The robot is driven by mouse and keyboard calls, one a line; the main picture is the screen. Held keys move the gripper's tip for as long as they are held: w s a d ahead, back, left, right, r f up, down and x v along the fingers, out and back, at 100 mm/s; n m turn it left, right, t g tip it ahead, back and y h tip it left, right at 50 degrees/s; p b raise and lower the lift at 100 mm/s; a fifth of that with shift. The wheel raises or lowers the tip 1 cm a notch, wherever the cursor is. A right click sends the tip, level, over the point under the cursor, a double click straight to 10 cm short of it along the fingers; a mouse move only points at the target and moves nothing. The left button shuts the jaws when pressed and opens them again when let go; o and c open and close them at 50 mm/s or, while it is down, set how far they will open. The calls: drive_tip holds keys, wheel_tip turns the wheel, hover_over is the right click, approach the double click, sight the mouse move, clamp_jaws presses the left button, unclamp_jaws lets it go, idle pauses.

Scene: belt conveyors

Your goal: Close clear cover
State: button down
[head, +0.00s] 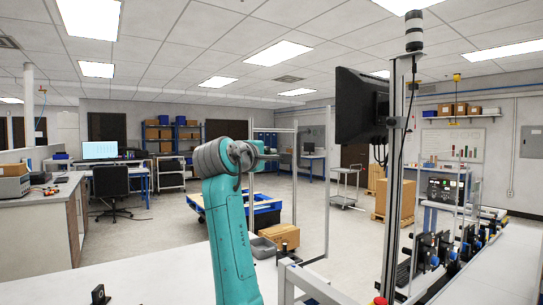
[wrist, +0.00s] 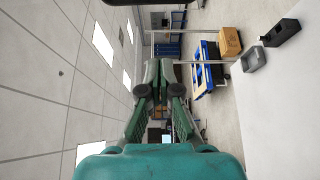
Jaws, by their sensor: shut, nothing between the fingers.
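A tall upright frame (head: 328,170) of thin pale bars with a see-through middle stands right of my arm in the head view. It looks like the clear cover, raised, but its panel is hard to make out. Pale thin bars also cross the wrist view (wrist: 190,62). My gripper (wrist: 157,68) shows in the wrist view with its fingers together and nothing between them. It points out into the room. I cannot tell its distance from the frame. In the head view my gripper is mostly hidden behind my wrist.
A metal post (head: 394,190) carries a dark monitor (head: 361,107) and a signal light. Equipment with blue parts (head: 425,250) lines the right side. A white surface (head: 150,277) lies in front with a small black part (head: 99,294). A cardboard box (head: 280,236) and grey bin (head: 262,248) stand beyond.

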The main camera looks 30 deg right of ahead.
drive_tip(key=d, duration=0.7)
drive_tip(key=shift+d, duration=0.15)
idle(0.3)
idle(0.4)
